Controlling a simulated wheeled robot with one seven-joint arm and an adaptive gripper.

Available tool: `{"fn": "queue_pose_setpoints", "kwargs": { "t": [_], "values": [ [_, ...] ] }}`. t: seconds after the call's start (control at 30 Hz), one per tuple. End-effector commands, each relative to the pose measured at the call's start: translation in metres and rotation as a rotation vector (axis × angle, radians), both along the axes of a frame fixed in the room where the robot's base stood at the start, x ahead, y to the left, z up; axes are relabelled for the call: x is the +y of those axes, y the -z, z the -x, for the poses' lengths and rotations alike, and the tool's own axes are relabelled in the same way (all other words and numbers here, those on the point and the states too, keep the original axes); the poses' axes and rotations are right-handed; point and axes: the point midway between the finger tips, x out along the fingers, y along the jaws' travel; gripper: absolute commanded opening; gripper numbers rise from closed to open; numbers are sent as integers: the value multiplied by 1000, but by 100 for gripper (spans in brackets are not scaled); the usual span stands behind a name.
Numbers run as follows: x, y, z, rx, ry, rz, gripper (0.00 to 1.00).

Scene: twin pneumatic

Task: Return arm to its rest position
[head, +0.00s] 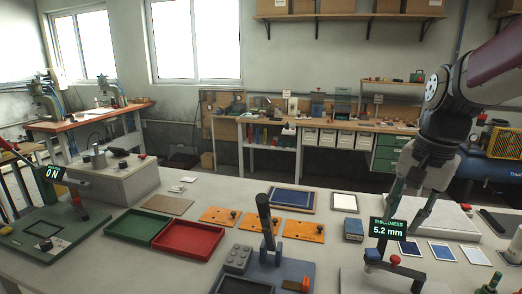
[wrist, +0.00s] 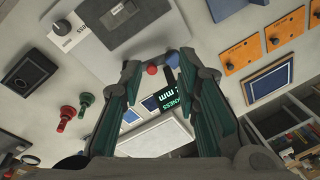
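My gripper (head: 408,205) hangs fingers-down at the right of the head view, over the table near the thickness gauge. In the wrist view my gripper (wrist: 160,72) has its two fingers apart with nothing held between them. The thickness gauge display (head: 388,229) reads 5.2 mm and stands just in front of the fingers in the head view. The display also shows between the fingers in the wrist view (wrist: 174,101). I cannot tell how far the fingertips are above the table.
A pale block (head: 440,217) lies behind the gripper. Small blue-and-white plates (head: 442,251) lie to the right of the gauge. A black-handled lever press (head: 266,225), orange plates (head: 303,231) and a red tray (head: 190,237) occupy the middle and left. A shelf bench (head: 330,127) stands along the back wall.

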Motion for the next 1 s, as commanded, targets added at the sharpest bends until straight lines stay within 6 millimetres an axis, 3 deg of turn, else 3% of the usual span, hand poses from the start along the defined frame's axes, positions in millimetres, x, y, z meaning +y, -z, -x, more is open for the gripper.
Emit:
{"fn": "queue_pose_setpoints", "kwargs": {
  "t": [0.23,0.5,0.7,1.0],
  "values": [
    [48,-22,74,-132,-331,66,30],
    [80,-15,146,-244,-656,205,30],
    [88,-5,172,-281,-783,281,30],
    [89,-3,177,-285,-807,295,30]
  ]
}}
